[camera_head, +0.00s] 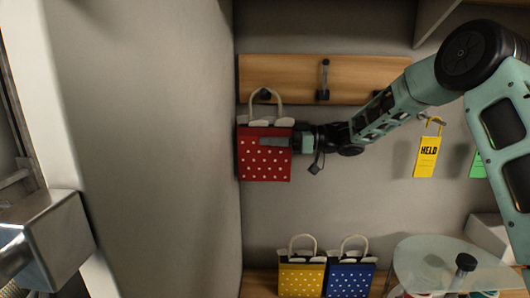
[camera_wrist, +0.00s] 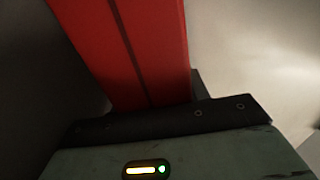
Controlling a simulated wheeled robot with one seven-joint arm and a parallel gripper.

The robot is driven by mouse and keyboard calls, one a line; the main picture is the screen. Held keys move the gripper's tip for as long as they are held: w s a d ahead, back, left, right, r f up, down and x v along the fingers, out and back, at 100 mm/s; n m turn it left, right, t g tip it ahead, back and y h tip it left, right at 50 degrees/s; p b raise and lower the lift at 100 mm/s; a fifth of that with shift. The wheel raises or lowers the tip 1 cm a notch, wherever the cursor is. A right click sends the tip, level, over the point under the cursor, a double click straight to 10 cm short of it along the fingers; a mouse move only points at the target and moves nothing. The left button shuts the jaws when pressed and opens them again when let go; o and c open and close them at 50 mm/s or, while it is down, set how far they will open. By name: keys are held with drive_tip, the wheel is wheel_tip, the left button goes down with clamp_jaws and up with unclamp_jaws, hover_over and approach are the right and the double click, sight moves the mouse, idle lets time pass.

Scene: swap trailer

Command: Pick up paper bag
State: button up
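A red paper bag (camera_head: 264,166) with white dots hangs upright at the left end of a wooden hook rail, its white handle looped up at a dark hook. My gripper (camera_head: 268,142) reaches in from the right at the bag's upper right side. One grey finger lies across the bag's front; the other finger is hidden. In the wrist view the bag's red folded side panel (camera_wrist: 140,50) rises right beyond the dark gripper front. Whether the fingers press on the bag does not show. A yellow bag (camera_head: 301,280) and a blue bag (camera_head: 349,281) stand upright below.
The wooden rail (camera_head: 300,75) carries more dark hooks on the grey wall. A yellow "HELD" tag (camera_head: 427,158) and a green tag (camera_head: 479,165) hang at right. A glass-topped round table (camera_head: 425,262) stands lower right. The wall beneath the red bag is clear.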

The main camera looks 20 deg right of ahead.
sight(281, 126)
drive_tip(key=shift+r, duration=0.1)
drive_tip(key=shift+r+b, duration=0.5)
drive_tip(key=shift+b, duration=0.1)
wheel_tip(281, 126, up, 2)
drive_tip(key=shift+b, duration=0.75)
drive_tip(key=s+a+b, duration=0.2)
drive_tip(key=s+b, duration=0.4)
drive_tip(key=s, duration=1.2)
drive_tip(key=shift+r, duration=0.2)
drive_tip(key=shift+w, duration=0.1)
